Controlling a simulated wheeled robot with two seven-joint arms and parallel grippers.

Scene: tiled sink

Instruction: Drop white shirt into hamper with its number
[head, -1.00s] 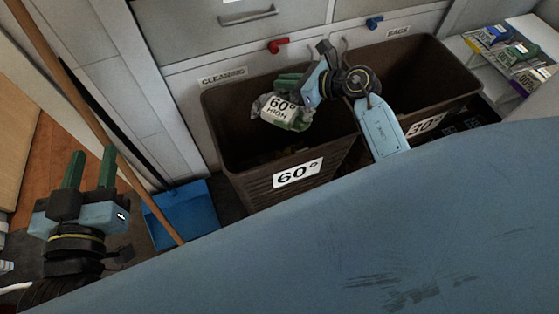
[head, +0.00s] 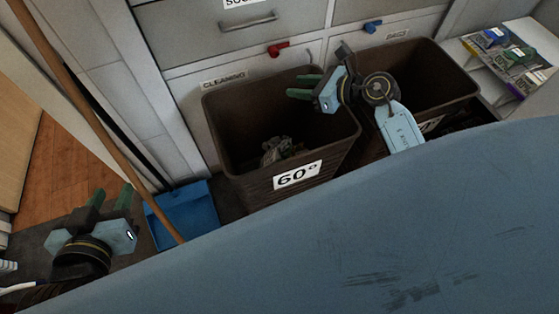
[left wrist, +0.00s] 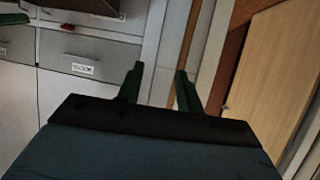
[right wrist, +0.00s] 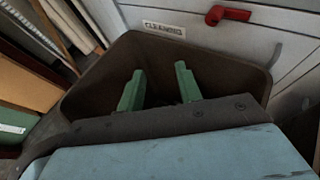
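The brown hamper (head: 232,187) with the "60°" label stands against the cabinets. A crumpled whitish-green cloth (head: 276,151) lies low inside it, partly hidden by the front wall; its print is not readable now. My right gripper (head: 303,88) is open and empty above the 60° hamper's right part. In the right wrist view its green fingers (right wrist: 158,88) are apart over the hamper (right wrist: 92,92), and no cloth shows between them. My left gripper (head: 110,195) is open and empty at the far left, away from the hampers; its fingers (left wrist: 158,85) show apart in the left wrist view.
A second brown hamper (head: 450,72) stands to the right, its label mostly hidden by my right arm.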

